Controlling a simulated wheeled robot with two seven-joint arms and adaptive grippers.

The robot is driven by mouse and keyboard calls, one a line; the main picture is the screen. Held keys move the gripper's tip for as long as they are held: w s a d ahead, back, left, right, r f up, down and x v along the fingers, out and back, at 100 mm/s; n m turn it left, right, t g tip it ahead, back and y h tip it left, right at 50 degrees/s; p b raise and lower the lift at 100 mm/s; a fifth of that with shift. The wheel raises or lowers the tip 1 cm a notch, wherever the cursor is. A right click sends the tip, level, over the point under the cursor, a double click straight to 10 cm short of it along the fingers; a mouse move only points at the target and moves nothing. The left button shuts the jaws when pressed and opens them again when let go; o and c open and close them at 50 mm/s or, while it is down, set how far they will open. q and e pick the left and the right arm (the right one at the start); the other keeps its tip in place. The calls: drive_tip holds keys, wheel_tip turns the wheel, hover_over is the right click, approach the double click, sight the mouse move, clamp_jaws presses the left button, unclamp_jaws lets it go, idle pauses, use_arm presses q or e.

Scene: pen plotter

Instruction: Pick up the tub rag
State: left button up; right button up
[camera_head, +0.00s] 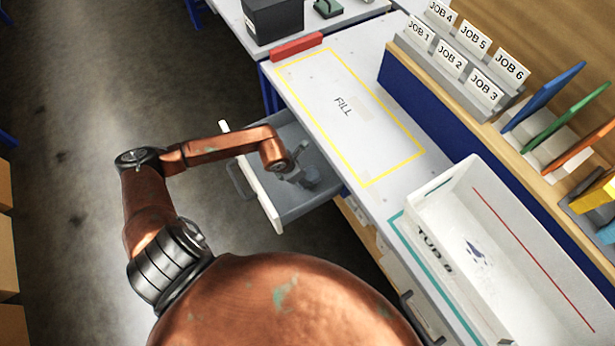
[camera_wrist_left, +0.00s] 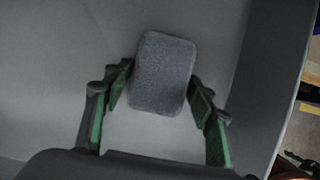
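The tub rag (camera_wrist_left: 163,75) is a grey-blue, rounded rectangular pad lying in the open grey drawer (camera_head: 297,205). My left gripper (camera_head: 304,180) reaches down into this drawer in the head view. In the left wrist view the same gripper (camera_wrist_left: 160,82) is open, with one green-sided finger on each side of the rag. The fingertips are close to the rag's long edges; I cannot tell whether they touch it. In the head view the rag is largely hidden by the gripper. My right gripper is not in view.
The drawer's white front (camera_head: 262,190) stands out from the bench, with a dark handle (camera_head: 240,181). Above it is the bench top with a yellow FILL outline (camera_head: 318,122). A white labelled tub (camera_head: 520,250) stands at right. Open floor lies left.

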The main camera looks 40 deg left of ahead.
use_arm(q)
drive_tip(key=c, duration=0.6)
drive_tip(key=shift+r, duration=0.1)
drive_tip(key=shift+c, duration=0.2)
